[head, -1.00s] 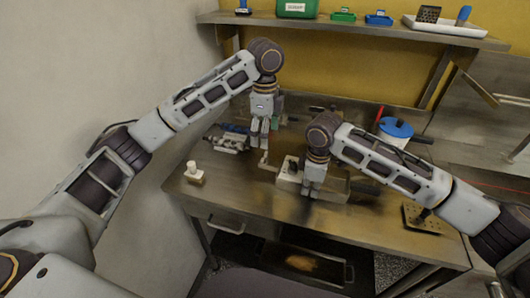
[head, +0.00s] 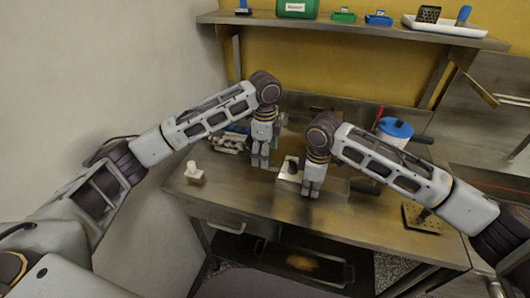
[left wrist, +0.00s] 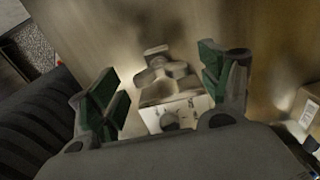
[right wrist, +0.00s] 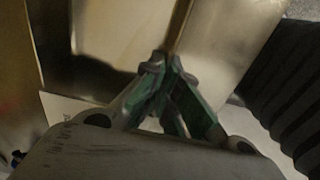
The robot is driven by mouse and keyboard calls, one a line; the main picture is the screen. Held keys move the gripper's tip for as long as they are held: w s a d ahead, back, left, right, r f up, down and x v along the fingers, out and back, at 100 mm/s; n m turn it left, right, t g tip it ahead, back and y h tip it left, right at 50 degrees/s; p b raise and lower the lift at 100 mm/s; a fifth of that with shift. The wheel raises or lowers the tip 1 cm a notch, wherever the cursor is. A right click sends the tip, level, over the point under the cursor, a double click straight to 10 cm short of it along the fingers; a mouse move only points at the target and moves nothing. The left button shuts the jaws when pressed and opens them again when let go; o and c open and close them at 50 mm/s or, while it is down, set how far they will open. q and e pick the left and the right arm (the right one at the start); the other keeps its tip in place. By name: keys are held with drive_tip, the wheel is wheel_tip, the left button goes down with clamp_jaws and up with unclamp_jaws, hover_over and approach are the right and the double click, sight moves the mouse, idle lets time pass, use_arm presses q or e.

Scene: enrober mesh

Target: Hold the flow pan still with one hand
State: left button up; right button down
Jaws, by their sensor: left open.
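The flow pan, a shallow metal pan (head: 338,186), sits on the steel bench behind and right of my right gripper (head: 312,190). In the right wrist view that gripper's green-padded fingertips (right wrist: 165,62) are brought together on the pan's thin metal wall (right wrist: 183,18). My left gripper (head: 260,161) is low over the bench, left of the white block with a black knob (head: 290,168). In the left wrist view its fingers (left wrist: 165,85) are spread apart. A metal winged piece and a pale block with a dial (left wrist: 172,117) show between them, not visibly gripped.
A small white fitting (head: 194,173) stands at the bench's left. A white tub with a blue lid (head: 394,130) is behind my right arm, and a black perforated plate (head: 420,218) lies at the right. The front middle of the bench is clear. A shelf (head: 350,27) runs above.

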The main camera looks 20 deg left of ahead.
use_arm(q)
drive_tip(key=c, duration=1)
drive_tip(key=shift+n, duration=0.3)
drive_tip(key=n, duration=0.3)
drive_tip(key=shift+n, duration=0.4)
drive_tip(key=n, duration=0.4)
drive_tip(key=shift+n, duration=0.4)
drive_tip(key=n, duration=0.4)
drive_tip(key=shift+n, duration=2.3)
